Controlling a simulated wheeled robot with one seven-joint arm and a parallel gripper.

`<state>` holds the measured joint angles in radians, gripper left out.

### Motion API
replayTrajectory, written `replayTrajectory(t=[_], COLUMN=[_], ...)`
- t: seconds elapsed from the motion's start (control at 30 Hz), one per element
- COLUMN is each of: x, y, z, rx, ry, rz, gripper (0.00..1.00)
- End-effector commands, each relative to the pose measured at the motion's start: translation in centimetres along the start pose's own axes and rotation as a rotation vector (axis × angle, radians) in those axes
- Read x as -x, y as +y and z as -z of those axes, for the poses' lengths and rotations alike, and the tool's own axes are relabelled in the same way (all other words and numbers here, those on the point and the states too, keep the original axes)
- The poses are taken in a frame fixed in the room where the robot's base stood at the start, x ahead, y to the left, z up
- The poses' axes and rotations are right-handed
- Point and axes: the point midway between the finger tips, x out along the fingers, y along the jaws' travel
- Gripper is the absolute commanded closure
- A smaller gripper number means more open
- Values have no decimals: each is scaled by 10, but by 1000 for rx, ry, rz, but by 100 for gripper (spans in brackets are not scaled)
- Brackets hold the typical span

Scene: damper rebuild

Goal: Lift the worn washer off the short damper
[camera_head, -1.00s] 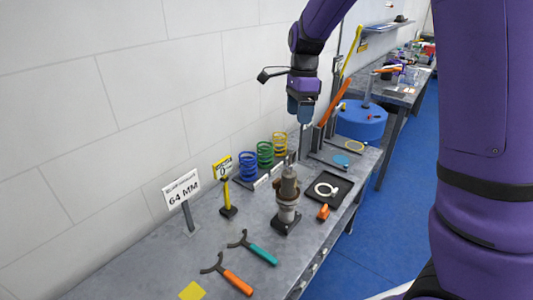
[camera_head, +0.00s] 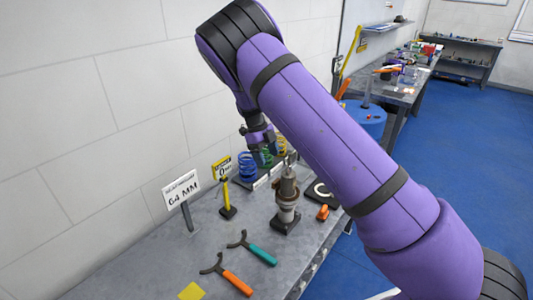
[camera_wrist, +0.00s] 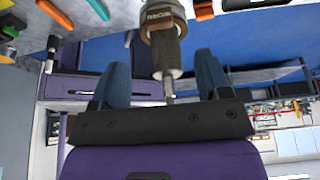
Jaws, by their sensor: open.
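The damper (camera_head: 287,194) stands upright in a dark base on the bench, with a thin rod at its top. In the wrist view the damper (camera_wrist: 165,50) comes down from the top edge, its rod end pointing toward my gripper. A brownish ring (camera_wrist: 163,22) sits around its body there; I cannot tell whether it is the worn washer. My gripper (camera_head: 264,158) is open and empty, above and left of the damper's top in the head view. In the wrist view its two blue fingers (camera_wrist: 161,66) appear on either side of the damper, apart from it.
Teal (camera_head: 262,254) and orange (camera_head: 237,283) handled spanners lie in front. A yellow post (camera_head: 226,198) and a 64 MM sign (camera_head: 181,188) stand left. Coloured springs (camera_head: 248,166) stand behind. A black tray (camera_head: 312,190) with a white ring and an orange piece (camera_head: 323,213) are right.

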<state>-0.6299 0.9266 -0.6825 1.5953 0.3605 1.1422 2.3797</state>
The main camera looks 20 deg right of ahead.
Motion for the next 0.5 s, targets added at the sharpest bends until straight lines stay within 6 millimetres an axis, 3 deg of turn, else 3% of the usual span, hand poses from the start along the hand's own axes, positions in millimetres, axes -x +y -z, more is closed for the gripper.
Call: replayTrajectory(t=[0.5], x=[-78], y=[0], z=[1], rx=[2], ry=[2], rz=[-1], gripper=[30])
